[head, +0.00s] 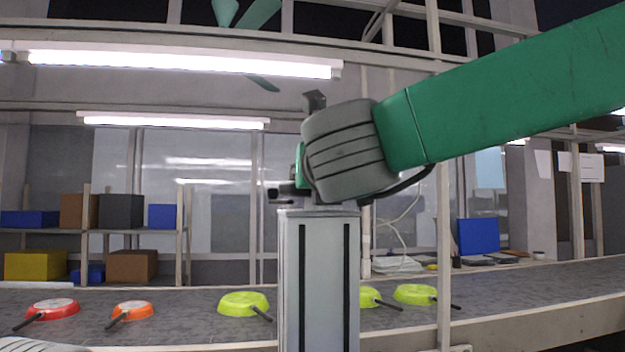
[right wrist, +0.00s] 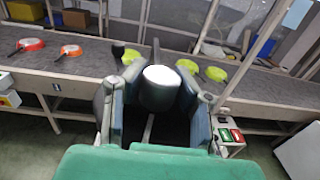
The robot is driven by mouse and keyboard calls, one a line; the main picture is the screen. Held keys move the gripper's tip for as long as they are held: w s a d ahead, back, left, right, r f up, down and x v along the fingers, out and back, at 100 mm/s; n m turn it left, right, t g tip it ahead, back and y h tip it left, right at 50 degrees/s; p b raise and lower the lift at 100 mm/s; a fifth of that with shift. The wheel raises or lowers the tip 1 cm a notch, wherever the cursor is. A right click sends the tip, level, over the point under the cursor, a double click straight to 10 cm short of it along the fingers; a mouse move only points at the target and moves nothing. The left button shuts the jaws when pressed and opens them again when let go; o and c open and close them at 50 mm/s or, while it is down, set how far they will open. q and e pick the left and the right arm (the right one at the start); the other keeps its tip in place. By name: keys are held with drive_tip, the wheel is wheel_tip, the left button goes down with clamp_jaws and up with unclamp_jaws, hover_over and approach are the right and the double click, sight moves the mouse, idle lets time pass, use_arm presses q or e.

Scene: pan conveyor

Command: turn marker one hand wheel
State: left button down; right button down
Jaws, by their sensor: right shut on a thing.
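In the right wrist view, my right gripper (right wrist: 160,88) has its two dark fingers closed in on either side of a dark round piece with a pale, bright top. This piece looks to be the hand wheel (right wrist: 160,76), though its rim and any marker are not clear. In the head view, my green right arm comes in from the right and ends in a grey ribbed joint above a grey slotted post; the fingers and the wheel cannot be made out there.
A grey conveyor (head: 190,300) runs across, carrying a red pan (head: 53,309), an orange pan (head: 132,311) and several yellow-green pans (head: 243,304). A shelf with boxes (head: 120,211) stands behind at the left. A box with red and green buttons (right wrist: 230,136) is right of the gripper.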

drive_tip(key=shift+f+n+y+b, duration=0.25)
drive_tip(key=shift+n+y+b, duration=0.3)
drive_tip(key=shift+y, duration=0.35)
drive_tip(key=shift+n+g+y+b, duration=0.3)
drive_tip(key=shift+n+g+y, duration=0.3)
drive_tip(key=shift+n+y, duration=0.45)
drive_tip(key=shift+g+y, duration=0.3)
drive_tip(key=shift+y, duration=0.55)
drive_tip(key=shift+r+n+g+y+p, duration=0.15)
drive_tip(key=shift+n+g+y+p, duration=0.25)
drive_tip(key=shift+n+g+y, duration=0.55)
drive_tip(key=n+g+y+p, duration=0.2)
drive_tip(key=n+g+p, duration=0.1)
drive_tip(key=p, duration=0.3)
drive_tip(key=n+g+y+p, duration=0.3)
drive_tip(key=n+g+p, duration=0.1)
drive_tip(key=p, duration=0.3)
drive_tip(key=n+g+y+p, duration=0.3)
drive_tip(key=g+p, duration=0.3)
drive_tip(key=p, duration=0.1)
drive_tip(key=shift+r+n, duration=0.25)
drive_tip(key=shift+r, duration=0.05)
drive_tip(key=shift+f+n+g+p, duration=0.2)
drive_tip(key=shift+n+g+p, duration=0.7)
drive_tip(key=shift+g+p, duration=0.4)
drive_tip(key=c, duration=1.2)
unclamp_jaws()
drive_tip(key=shift+d, duration=0.1)
drive_tip(key=shift+w+d, duration=0.15)
